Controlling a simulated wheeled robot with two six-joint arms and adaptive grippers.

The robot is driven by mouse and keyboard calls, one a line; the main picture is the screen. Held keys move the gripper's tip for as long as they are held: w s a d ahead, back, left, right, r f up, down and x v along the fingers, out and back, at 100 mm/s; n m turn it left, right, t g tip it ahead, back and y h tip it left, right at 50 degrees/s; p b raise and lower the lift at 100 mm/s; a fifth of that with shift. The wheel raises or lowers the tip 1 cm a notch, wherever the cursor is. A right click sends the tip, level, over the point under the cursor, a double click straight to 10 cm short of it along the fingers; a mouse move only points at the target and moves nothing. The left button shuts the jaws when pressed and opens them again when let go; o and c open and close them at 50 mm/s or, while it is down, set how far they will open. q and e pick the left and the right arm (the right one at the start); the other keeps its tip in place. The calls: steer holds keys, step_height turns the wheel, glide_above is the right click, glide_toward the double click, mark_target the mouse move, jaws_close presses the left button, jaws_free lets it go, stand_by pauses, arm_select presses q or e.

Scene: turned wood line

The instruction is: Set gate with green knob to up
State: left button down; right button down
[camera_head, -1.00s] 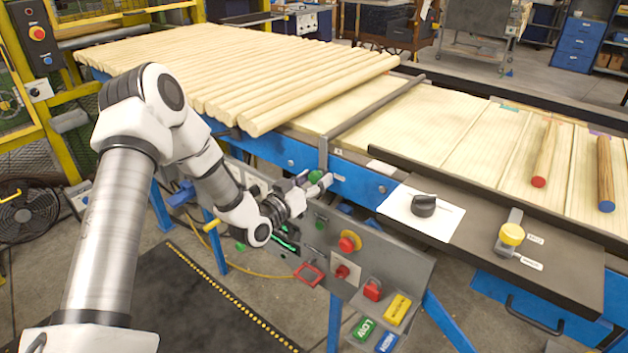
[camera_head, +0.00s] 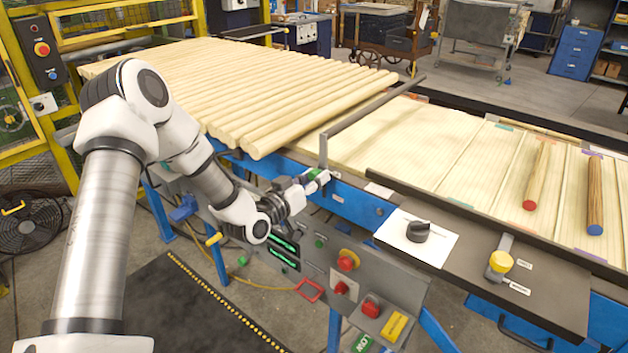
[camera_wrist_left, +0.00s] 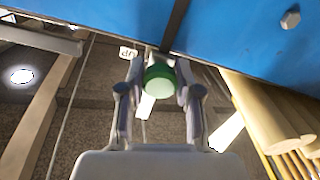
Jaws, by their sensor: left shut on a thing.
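The gate is a grey bar (camera_head: 370,106) across the bed, just right of the stacked rods, with a post at its near end. Its green knob (camera_head: 314,174) is at the near end beside the blue rail. In the left wrist view the round green knob (camera_wrist_left: 159,80) sits between both fingers. My left gripper (camera_head: 308,181) is shut on it, its fingers partly hiding it in the head view. A white label (camera_wrist_left: 128,52) reading "UP", upside down, is beside the knob in the wrist view. My right gripper is not in view.
Pale wooden rods (camera_head: 250,90) lie left of the gate. Below is a control panel (camera_head: 375,277) with red buttons. To the right are a black dial (camera_head: 418,231) and a yellow-knobbed lever (camera_head: 500,262). Red-ended and blue-ended rods lie on the bed at right.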

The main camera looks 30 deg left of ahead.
arm_select(q)
steer(key=c, duration=0.8)
jaws_free()
steer(key=shift+w+r, duration=0.1)
steer(key=shift+r, duration=0.25)
steer(key=shift+f, duration=0.15)
steer(key=shift+s+a, duration=0.1)
steer(key=shift+s, duration=0.4)
steer(key=s, duration=1.1)
steer(key=shift+a, duration=0.35)
